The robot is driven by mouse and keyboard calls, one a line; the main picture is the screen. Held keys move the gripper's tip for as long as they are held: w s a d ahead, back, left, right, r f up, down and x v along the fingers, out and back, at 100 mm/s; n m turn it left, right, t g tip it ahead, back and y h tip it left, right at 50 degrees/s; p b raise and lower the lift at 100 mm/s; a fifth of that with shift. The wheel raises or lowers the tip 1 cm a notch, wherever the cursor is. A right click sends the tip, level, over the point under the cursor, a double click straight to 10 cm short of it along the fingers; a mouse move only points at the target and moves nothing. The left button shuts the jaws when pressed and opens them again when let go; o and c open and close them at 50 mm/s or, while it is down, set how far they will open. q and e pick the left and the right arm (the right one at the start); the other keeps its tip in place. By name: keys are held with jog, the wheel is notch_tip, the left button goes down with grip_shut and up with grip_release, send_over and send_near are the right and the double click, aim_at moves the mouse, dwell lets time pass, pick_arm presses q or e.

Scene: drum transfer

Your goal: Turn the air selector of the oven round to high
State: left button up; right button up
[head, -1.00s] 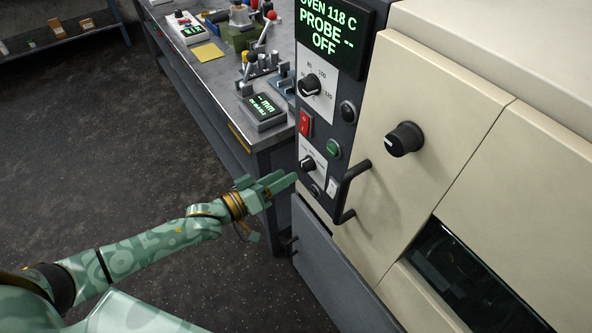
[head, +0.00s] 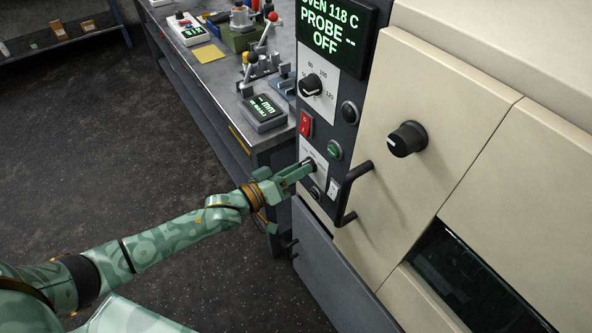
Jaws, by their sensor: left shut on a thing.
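The oven (head: 440,92) stands at the right, with a dark control panel on its left side. The air selector (head: 311,164) is the small black knob on the lower white plate of that panel. My left gripper (head: 306,169) is at this knob and shut on it. The fingers hide most of the knob and part of its plate, so I cannot read its setting. My right gripper is not in view.
Above the selector are a red switch (head: 305,125) and a larger temperature knob (head: 311,86). A green button (head: 334,150) and a black door handle (head: 351,193) are close on the right. A workbench (head: 224,75) with instruments stands to the left.

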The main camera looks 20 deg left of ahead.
pick_arm(q)
jog(key=m+p, duration=0.1)
jog(key=m, duration=0.8)
jog(key=shift+m+p, duration=0.3)
jog(key=shift+p, duration=0.1)
dwell(0.4)
jog(key=o, duration=1)
jog(key=shift+s, duration=0.1)
